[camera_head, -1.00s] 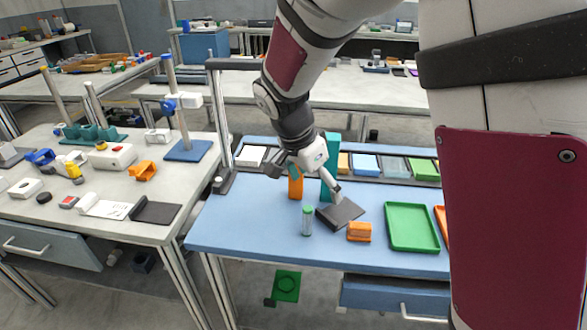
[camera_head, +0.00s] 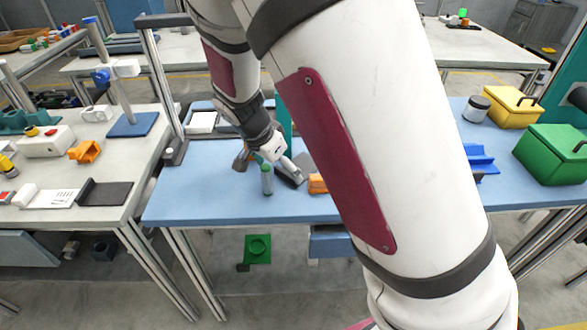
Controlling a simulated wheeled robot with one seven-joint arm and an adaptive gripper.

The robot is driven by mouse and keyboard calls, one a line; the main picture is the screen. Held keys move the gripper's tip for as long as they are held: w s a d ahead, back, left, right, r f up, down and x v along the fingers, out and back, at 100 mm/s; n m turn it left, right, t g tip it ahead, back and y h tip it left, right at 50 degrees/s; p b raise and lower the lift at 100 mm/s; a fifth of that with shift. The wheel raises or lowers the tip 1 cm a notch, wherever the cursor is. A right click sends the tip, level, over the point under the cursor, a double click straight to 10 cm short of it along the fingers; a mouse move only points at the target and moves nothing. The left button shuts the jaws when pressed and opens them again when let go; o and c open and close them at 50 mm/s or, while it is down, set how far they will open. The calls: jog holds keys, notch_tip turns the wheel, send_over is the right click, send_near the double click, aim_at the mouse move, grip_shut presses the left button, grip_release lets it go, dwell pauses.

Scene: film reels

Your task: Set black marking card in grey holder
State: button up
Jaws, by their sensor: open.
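My gripper (camera_head: 291,167) is low over the blue table, pointing down to the right and open. A dark grey piece (camera_head: 291,180) shows at its tip; whether they touch, and whether this piece is the grey holder or the black marking card, I cannot tell. My large arm link hides the middle of the blue table. A flat black piece (camera_head: 106,194) lies on the left table beside a white printed sheet. I cannot clearly identify the card or the holder.
A grey-lidded jar (camera_head: 476,109), yellow box (camera_head: 512,107) and green box (camera_head: 553,153) stand at right. The front left of the blue table is clear.

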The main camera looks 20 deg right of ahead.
aim_at(284, 174)
jog(key=shift+x, duration=1.5)
jog(key=shift+c, duration=0.6)
jog(key=c, duration=1.2)
jog(key=shift+r, duration=0.15)
jog(key=shift+c, duration=0.2)
